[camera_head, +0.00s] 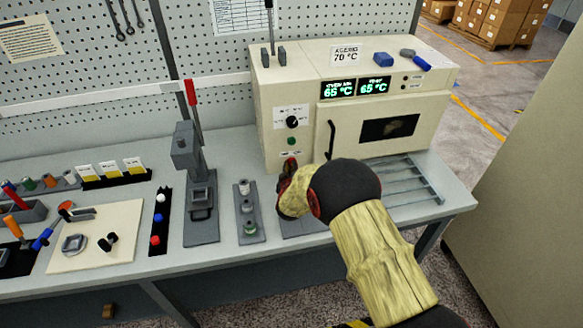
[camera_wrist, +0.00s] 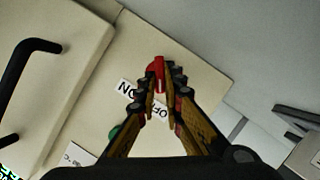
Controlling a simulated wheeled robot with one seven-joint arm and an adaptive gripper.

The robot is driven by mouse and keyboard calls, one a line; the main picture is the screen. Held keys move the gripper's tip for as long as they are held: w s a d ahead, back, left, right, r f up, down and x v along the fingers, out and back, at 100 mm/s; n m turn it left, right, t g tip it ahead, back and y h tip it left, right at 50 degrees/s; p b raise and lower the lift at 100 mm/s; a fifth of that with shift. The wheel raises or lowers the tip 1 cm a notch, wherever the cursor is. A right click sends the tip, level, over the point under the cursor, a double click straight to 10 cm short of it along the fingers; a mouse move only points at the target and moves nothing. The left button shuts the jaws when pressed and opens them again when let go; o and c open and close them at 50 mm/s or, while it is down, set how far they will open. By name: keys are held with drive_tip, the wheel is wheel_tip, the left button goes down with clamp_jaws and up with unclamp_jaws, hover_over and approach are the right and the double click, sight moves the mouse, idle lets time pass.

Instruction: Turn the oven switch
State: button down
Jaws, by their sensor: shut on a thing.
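The cream oven (camera_head: 285,80) stands at the back right of the bench, its door shut. Its red switch (camera_wrist: 158,70) shows in the wrist view, beside a white label (camera_wrist: 143,95) marked OFF and ON. My gripper (camera_wrist: 158,88) is at the oven's front panel, its two fingers closed around the red switch. The lower part of the switch is hidden between the fingers. In the head view my gripper (camera_head: 289,178) is at the panel's lower left, and my arm hides part of the panel and bench.
The black oven handle (camera_head: 331,140) is close to the right of my gripper. A black knob (camera_head: 292,122) and green button (camera_head: 291,141) are above it. A lever press (camera_head: 200,190) and a spindle stand (camera_head: 249,215) are to the left. A metal rack (camera_head: 410,180) lies right.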

drive_tip(key=c, duration=1.9)
unclamp_jaws()
drive_tip(key=v, duration=1.2)
